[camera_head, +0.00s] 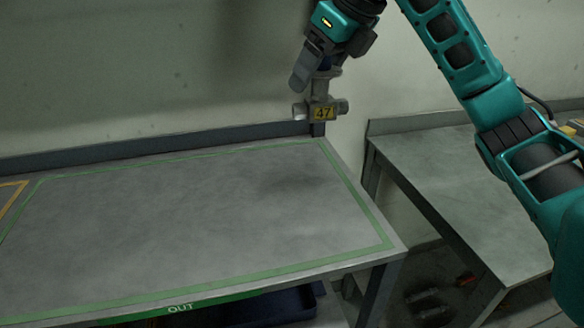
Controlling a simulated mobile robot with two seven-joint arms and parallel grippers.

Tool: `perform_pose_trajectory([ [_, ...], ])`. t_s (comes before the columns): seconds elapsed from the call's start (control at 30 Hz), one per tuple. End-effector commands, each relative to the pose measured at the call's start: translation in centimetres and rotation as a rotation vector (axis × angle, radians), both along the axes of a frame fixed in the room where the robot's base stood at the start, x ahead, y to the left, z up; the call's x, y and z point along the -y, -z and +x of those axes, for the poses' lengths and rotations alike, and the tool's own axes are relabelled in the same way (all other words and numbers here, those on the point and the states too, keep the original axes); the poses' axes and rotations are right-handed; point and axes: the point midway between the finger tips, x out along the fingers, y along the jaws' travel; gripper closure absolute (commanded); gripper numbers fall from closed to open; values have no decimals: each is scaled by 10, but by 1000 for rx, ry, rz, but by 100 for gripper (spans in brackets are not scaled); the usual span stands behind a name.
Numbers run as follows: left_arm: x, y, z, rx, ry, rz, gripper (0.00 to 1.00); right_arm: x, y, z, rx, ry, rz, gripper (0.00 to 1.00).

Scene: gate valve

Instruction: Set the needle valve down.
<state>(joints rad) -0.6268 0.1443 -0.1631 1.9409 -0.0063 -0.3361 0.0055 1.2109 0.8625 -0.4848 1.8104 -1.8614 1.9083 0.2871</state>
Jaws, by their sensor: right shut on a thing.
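The needle valve (320,109) is a small metal body with a yellow tag marked 47. My right gripper (318,76) points down and is shut on its upper part. The valve hangs in front of the wall, near the far right corner of the green-outlined table, with its body overlapping the table's back ledge in the picture. It looks raised above the top, though the exact gap is hard to tell. The grey table (150,215) has a green border line and a green front label reading OUT. My left gripper does not show.
The area inside the green line is bare. Part of a yellow outline (12,193) shows at the left edge. A second grey table (455,185) stands to the right across a gap. A dark blue bin (270,308) and dark items sit below.

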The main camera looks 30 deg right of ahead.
Motion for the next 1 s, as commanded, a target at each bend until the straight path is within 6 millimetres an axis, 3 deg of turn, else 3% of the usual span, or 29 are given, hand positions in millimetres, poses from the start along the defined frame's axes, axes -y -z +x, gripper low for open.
perform_pose_trajectory([
  [0.1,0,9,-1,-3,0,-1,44,1,35,-1,-4,0,-1,100],
  [0.43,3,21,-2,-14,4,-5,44,0,115,-1,-3,0,0,100],
  [1.0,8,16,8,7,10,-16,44,0,178,0,2,0,1,100],
])
